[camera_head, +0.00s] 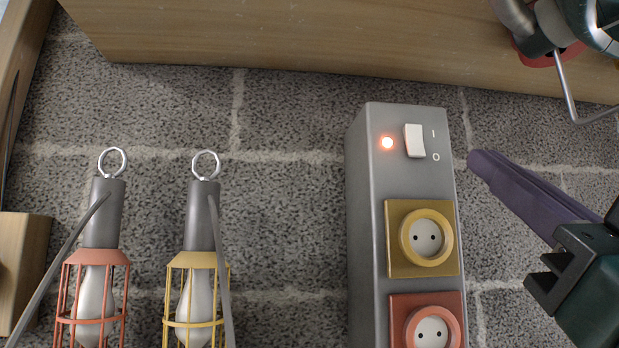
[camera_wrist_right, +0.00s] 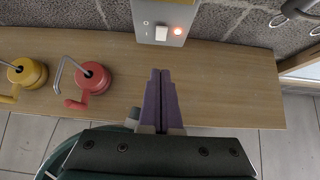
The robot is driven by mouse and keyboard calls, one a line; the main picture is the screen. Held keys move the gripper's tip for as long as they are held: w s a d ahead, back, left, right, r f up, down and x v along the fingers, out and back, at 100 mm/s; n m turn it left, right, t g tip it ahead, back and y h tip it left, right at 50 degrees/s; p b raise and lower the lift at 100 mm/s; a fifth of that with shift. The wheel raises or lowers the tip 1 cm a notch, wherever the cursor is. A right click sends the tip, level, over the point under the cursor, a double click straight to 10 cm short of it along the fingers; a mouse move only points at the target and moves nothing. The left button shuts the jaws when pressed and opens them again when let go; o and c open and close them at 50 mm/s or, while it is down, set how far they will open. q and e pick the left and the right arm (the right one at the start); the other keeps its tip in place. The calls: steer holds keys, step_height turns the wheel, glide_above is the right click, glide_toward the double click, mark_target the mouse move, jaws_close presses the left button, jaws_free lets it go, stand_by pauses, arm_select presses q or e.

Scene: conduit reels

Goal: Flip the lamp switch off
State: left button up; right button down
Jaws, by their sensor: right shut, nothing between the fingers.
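A white rocker switch (camera_head: 414,141) sits near the top of a grey power box (camera_head: 365,200) on the block wall, beside a glowing orange-red light (camera_head: 387,143) and the marks I and O. The switch (camera_wrist_right: 162,33) and the lit light also show at the top of the right wrist view. My right gripper (camera_head: 478,160) has purple fingers, shut and empty, just right of the box and apart from the switch. In the right wrist view the closed fingers (camera_wrist_right: 160,80) point toward the box. My left gripper is not in view.
The box has a yellow socket (camera_head: 427,238) and a red socket (camera_head: 432,328). Two caged hand lamps, red (camera_head: 94,295) and yellow (camera_head: 197,295), hang at left. A wooden shelf (camera_head: 300,30) carries red (camera_wrist_right: 91,80) and yellow (camera_wrist_right: 26,74) reels with bent handles.

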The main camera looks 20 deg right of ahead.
mark_target(416, 139)
steer(key=shift+w+d+r+p, duration=0.35)
steer(key=shift+w+r+p, duration=0.5)
steer(key=shift+w, duration=0.65)
steer(key=shift+w+d+r+p, duration=0.4)
steer(key=shift+w+r+p, duration=0.4)
steer(key=shift+w, duration=0.7)
steer(key=shift+w+d+r+p, duration=0.35)
steer(key=shift+w+r+p, duration=0.25)
steer(key=shift+w+p, duration=0.65)
steer(key=shift+w, duration=0.25)
steer(key=shift+b, duration=0.3)
